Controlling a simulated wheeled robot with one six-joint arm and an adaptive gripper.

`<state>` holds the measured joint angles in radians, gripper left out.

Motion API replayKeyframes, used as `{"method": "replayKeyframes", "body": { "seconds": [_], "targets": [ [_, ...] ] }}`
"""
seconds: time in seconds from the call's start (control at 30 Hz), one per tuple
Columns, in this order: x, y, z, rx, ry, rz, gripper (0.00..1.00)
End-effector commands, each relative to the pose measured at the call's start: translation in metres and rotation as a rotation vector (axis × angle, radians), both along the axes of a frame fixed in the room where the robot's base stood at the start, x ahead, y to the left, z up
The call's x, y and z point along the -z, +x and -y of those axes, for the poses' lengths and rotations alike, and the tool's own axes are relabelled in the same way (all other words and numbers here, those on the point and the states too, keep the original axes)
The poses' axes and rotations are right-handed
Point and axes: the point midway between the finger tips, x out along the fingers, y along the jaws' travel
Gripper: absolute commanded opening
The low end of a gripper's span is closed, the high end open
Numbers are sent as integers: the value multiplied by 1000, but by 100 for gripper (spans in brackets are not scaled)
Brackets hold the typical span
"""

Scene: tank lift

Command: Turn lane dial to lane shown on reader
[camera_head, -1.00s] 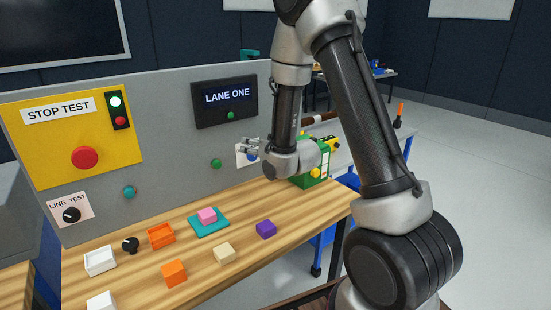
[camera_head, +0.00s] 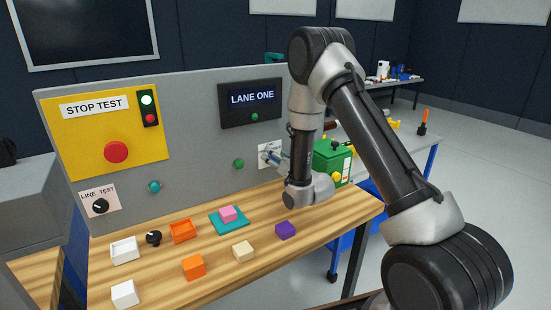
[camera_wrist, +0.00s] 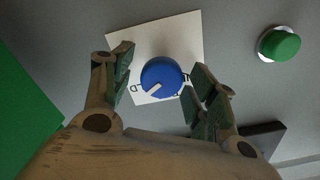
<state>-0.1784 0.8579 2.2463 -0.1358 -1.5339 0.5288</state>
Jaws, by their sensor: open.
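The lane dial (camera_wrist: 160,72) is a round blue knob with a pale pointer, on a white plate (camera_wrist: 168,37) on the grey panel. The pointer aims to the lower left in the wrist view; the plate's lettering is partly covered. My gripper (camera_wrist: 162,84) is open, with one finger on each side of the dial. I cannot tell whether either finger touches it. In the head view my gripper (camera_head: 274,158) is at the white plate (camera_head: 264,150), hiding most of the dial. The reader (camera_head: 251,98) is a dark screen showing "LANE ONE".
A green button (camera_head: 239,163) sits left of the plate; it also shows in the wrist view (camera_wrist: 280,44). A green box (camera_head: 330,160) stands right of my wrist. Several blocks and trays lie on the wooden bench (camera_head: 215,265). A yellow stop-test panel (camera_head: 80,145) is at left.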

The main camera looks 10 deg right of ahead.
Motion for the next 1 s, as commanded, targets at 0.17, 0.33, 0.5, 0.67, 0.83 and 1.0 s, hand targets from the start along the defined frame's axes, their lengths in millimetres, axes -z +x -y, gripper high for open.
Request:
{"method": "replayKeyframes", "body": {
  "seconds": [0.17,0.33,0.5,0.67,0.83,1.0],
  "targets": [
    [0,2,-1,0,0,0,58],
    [0,1,0,0,0,0,42],
    [0,1,0,0,0,0,12],
    [0,1,0,0,-3,1,12],
    [0,1,0,0,-30,10,12],
    [0,1,-1,1,-107,34,12]
  ]
}}
